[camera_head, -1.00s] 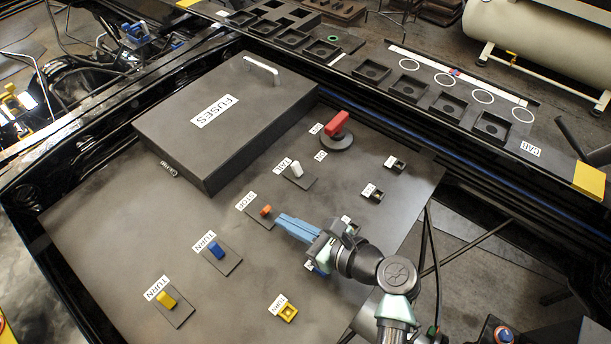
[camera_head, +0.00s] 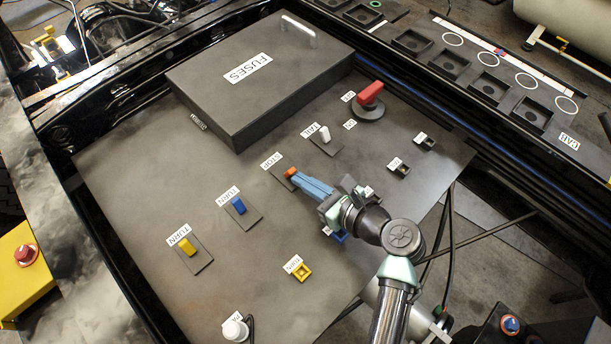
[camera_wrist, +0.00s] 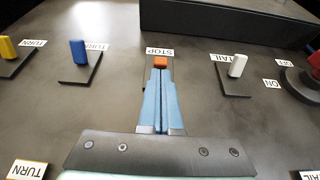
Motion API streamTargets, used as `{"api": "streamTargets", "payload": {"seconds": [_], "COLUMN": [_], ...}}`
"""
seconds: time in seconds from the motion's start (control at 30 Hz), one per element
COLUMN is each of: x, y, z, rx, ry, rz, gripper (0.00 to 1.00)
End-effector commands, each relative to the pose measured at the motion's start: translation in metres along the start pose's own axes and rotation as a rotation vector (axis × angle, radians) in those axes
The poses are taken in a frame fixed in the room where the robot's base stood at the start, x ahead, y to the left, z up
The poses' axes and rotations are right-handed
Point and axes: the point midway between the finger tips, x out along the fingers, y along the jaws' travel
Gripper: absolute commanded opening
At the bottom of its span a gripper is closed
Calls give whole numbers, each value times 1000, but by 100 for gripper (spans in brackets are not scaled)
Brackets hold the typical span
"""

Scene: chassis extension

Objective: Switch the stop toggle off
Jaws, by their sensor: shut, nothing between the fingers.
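The stop toggle is a small orange-red lever (camera_head: 290,172) on a dark plate, beside a white STOP label (camera_head: 272,160). In the wrist view the toggle (camera_wrist: 160,62) stands right at the tips of my fingers, just below the STOP label (camera_wrist: 160,51). My gripper (camera_head: 301,179) has blue fingers, shut with nothing between them. The fingertips (camera_wrist: 160,72) are at or very close to the toggle's near side; I cannot tell whether they touch it. The fingers hide most of the toggle's plate.
A white TAIL toggle (camera_head: 324,134) and a red rotary switch (camera_head: 370,94) lie to the upper right. Blue (camera_head: 238,206) and yellow (camera_head: 187,247) TURN toggles lie to the lower left. The raised FUSES box (camera_head: 260,75) stands behind. Small sockets sit near the panel's right edge.

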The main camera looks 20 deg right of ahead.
Motion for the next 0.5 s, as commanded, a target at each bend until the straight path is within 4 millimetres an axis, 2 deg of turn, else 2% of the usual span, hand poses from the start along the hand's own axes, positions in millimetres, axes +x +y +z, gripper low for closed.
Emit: {"api": "streamTargets", "payload": {"seconds": [0.5], "x": [0], "y": [0], "z": [6], "rx": [0], "ry": [58], "rz": [0], "gripper": [0]}}
